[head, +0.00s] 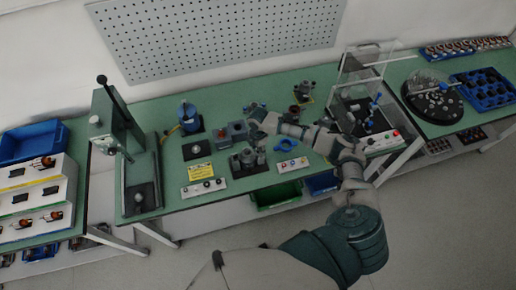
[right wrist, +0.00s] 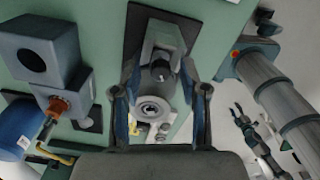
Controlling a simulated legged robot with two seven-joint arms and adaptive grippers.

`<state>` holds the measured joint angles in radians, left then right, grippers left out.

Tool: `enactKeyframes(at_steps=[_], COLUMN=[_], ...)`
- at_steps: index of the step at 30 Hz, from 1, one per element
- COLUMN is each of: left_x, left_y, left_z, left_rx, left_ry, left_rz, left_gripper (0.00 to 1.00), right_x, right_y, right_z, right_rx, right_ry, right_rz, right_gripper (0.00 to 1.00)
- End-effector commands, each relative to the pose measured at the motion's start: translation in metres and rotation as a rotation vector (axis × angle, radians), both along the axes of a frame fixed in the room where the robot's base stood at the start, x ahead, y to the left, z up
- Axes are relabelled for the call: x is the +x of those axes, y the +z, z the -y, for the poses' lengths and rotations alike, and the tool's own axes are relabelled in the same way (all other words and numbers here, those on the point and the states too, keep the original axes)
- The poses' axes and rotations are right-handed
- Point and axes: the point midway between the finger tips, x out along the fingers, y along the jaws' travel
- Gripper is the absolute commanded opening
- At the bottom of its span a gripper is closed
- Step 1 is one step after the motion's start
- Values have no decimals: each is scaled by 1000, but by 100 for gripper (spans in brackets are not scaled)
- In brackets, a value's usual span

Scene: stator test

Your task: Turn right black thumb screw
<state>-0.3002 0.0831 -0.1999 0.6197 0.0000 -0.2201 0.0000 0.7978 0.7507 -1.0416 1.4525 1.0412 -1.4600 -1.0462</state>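My right gripper (head: 258,115) reaches in from the right above the bench. In the right wrist view my right gripper (right wrist: 160,103) has its two fingers wide apart with nothing between the pads. Beyond the fingers is a grey metal fixture (right wrist: 168,38) on a black plate, with a dark round knob (right wrist: 160,72) and a pale ring-shaped part (right wrist: 152,107). The knob looks like a black thumb screw, but I cannot tell whether it is the right one. No contact is visible. The fixture appears to be the grey one (head: 248,158) in the head view. My left gripper is not clearly shown.
A grey box (head: 237,130) and a blue motor-like unit (head: 188,115) stand close by; the box (right wrist: 50,50) is also near the left finger. A press (head: 115,125) stands left, a clear enclosure (head: 362,70) right. White button panels line the front edge of the green bench (head: 160,205).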

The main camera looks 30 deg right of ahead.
Motion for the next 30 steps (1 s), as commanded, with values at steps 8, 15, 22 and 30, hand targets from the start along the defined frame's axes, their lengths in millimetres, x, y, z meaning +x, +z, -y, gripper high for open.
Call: enactKeyframes(at_steps=[8, 15, 22, 30], left_x=[0, 0, 1, 1], left_y=[0, 5, 20, 23], left_z=[2, 4, 4, 4], left_rx=[-2, -4, -4, -5], left_ry=[1, 2, 2, 2], left_rz=[0, 0, 1, 2], left_gripper=[46, 46, 46, 46], right_x=[0, 0, 0, 0], right_y=[0, 1, 3, 0], right_z=[0, 0, 0, -1], right_rx=[-1, -3, 0, 3], right_ry=[-1, -26, -133, -365], right_rz=[-1, -1, -2, 1], right_gripper=[0, 0, 0, 0])
